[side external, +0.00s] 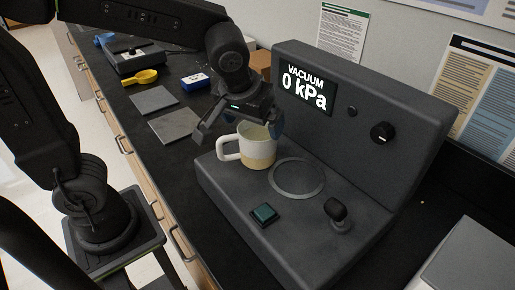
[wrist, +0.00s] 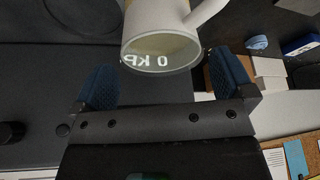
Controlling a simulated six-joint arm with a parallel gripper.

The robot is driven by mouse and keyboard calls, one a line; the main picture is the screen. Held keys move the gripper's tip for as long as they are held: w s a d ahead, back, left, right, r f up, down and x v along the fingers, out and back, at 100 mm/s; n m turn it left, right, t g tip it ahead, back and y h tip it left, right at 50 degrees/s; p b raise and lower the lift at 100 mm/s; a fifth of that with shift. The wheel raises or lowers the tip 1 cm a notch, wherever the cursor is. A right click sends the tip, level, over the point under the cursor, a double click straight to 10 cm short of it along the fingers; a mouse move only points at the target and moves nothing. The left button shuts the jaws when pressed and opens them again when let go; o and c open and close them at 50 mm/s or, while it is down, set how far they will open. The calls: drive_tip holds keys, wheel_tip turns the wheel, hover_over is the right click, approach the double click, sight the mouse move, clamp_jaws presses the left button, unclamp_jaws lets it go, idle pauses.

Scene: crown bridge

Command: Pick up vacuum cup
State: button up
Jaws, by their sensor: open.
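The cup (side external: 262,158) is a cream mug with a tan lower band and a handle on its left side. It stands upright on the deck of the grey vacuum console (side external: 232,190), beside a round ring (side external: 297,178). My gripper (side external: 240,128) is open around the cup's rim level, one finger on each side in the picture. In the wrist view the cup (wrist: 160,40) shows at top centre, its open mouth facing the camera, a little beyond my gripper (wrist: 168,72) with blue-padded fingers. It does not look gripped; contact cannot be told.
The console's display (side external: 304,88) reads 0 kPa. Grey plates (side external: 153,100), a yellow scoop (side external: 143,77) and a blue box (side external: 195,82) lie on the bench.

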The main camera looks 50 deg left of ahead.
sight(256, 128)
drive_tip(key=x, duration=0.5)
drive_tip(key=shift+w+f, duration=0.1)
drive_tip(key=shift+f, duration=0.2)
drive_tip(key=shift+r, duration=0.1)
drive_tip(key=c, duration=0.9)
drive_tip(key=shift+r, duration=0.1)
